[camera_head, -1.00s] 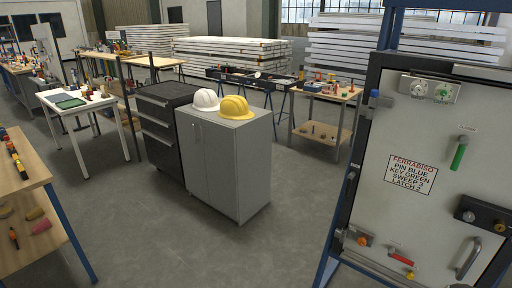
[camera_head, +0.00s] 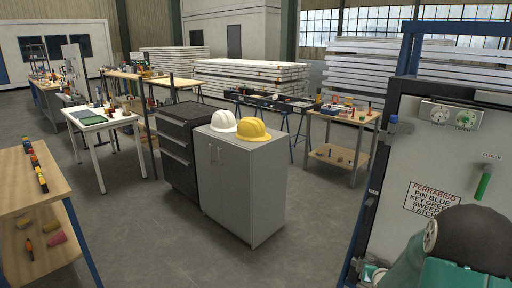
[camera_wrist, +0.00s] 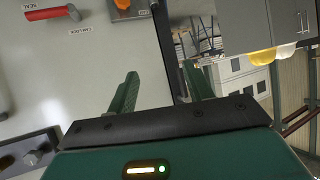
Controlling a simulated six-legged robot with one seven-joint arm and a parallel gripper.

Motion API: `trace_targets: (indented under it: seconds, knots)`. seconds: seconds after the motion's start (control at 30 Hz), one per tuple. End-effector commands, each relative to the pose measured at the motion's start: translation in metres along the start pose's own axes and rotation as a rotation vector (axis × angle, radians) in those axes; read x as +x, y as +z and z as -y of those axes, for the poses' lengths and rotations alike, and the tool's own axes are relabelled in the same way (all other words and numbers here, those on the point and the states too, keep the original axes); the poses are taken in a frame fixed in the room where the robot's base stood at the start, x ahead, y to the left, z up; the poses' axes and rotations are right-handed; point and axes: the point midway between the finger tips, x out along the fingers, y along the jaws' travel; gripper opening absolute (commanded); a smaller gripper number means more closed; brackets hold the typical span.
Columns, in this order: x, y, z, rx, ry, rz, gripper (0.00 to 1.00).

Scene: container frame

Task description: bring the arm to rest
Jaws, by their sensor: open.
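My gripper (camera_wrist: 160,95) is open in the wrist view, with two green fingers apart and nothing between them. My arm (camera_head: 450,250), teal with a dark joint, fills the lower right of the head view and covers the lower part of the panel (camera_head: 400,165). The gripper's fingers do not show in the head view.
The panel carries a green handle (camera_head: 483,183), dials and a printed label (camera_head: 431,198); a red handle (camera_wrist: 52,13) shows in the wrist view. A grey cabinet (camera_head: 238,190) holds a white helmet (camera_head: 223,122) and a yellow helmet (camera_head: 252,130). The floor between (camera_head: 310,220) is clear.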

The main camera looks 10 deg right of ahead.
Motion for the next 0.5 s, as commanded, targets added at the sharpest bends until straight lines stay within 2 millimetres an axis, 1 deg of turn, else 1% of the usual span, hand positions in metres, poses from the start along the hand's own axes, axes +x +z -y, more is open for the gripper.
trace_targets:
  seconds: [0.03, 0.17, 0.2, 0.27, 0.37, 0.4, 0.47, 0.5]
  knots:
    - [-0.013, -0.016, 0.015, -0.021, -0.012, 0.014, 0.51]
    - [-0.047, -0.041, 0.047, -0.065, -0.032, 0.077, 0.51]
    - [-0.059, -0.047, 0.056, -0.078, -0.038, 0.096, 0.51]
    - [-0.078, -0.055, 0.070, -0.098, -0.048, 0.124, 0.51]
    - [-0.111, -0.066, 0.092, -0.127, -0.065, 0.170, 0.51]
    - [-0.125, -0.070, 0.100, -0.138, -0.072, 0.188, 0.51]
    - [-0.147, -0.073, 0.111, -0.155, -0.083, 0.217, 0.51]
    - [-0.162, -0.076, 0.118, -0.166, -0.090, 0.234, 0.51]
